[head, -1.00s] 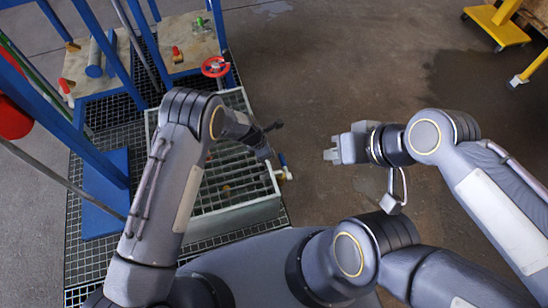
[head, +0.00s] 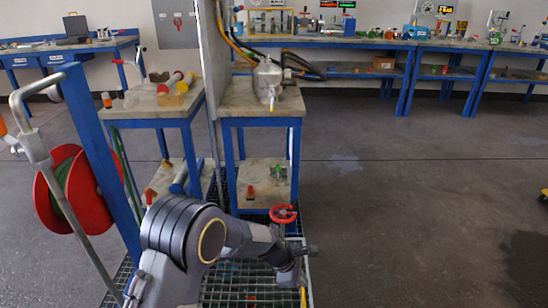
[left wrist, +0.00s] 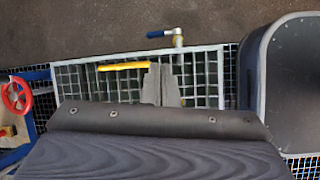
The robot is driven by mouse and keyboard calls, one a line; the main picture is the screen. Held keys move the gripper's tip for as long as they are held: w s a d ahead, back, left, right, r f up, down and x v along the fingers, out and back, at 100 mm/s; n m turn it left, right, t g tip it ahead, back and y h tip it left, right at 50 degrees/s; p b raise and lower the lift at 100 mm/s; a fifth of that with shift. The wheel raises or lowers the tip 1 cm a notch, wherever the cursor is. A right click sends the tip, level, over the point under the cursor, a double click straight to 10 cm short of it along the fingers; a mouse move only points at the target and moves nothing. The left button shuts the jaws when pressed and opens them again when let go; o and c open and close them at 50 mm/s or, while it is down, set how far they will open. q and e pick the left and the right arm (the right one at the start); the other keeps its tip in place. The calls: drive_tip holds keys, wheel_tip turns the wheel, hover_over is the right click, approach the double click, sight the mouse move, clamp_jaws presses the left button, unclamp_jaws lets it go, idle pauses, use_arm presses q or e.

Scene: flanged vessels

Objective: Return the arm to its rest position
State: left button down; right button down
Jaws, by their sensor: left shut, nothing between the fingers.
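My left arm comes in from the lower left of the head view, bent at the elbow, low over the floor grating. Its gripper (head: 291,279) points down over the grate, just right of and below the red handwheel (head: 283,213). In the left wrist view the gripper's grey fingers (left wrist: 161,84) are together with nothing between them, above the metal grate. The red handwheel also shows at the left edge of that view (left wrist: 16,97). My right gripper is outside both current views.
A yellow bar (left wrist: 123,66) and a blue-handled valve (left wrist: 166,34) lie near the fingers. A metal vessel (head: 267,84) stands on the middle bench. A red hose reel (head: 75,190) and blue post stand left. Floor at right is open.

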use_arm(q)
drive_tip(key=s+a+r+m+t+h, duration=0.1)
drive_tip(key=s+a+r+m, duration=0.25)
drive_tip(key=a+r, duration=0.6)
drive_tip(key=s+a+r+m+t, duration=0.1)
drive_tip(key=s+a+r+m, duration=0.25)
drive_tip(key=a+r, duration=0.55)
drive_tip(key=s+a+r+m+t+y, duration=0.1)
drive_tip(key=s+a+m, duration=0.35)
drive_tip(key=s, duration=0.55)
drive_tip(key=s+a+r+m+t+y, duration=0.25)
drive_tip(key=s+a, duration=0.35)
drive_tip(key=s, duration=0.5)
wheel_tip(320, 180, up, 21)
drive_tip(key=p, duration=2.1)
drive_tip(key=shift+w+g+h+p, duration=0.2)
drive_tip(key=shift+g+h+p, duration=0.1)
drive_tip(key=shift+g+h, duration=0.05)
drive_tip(key=shift+f, duration=0.1)
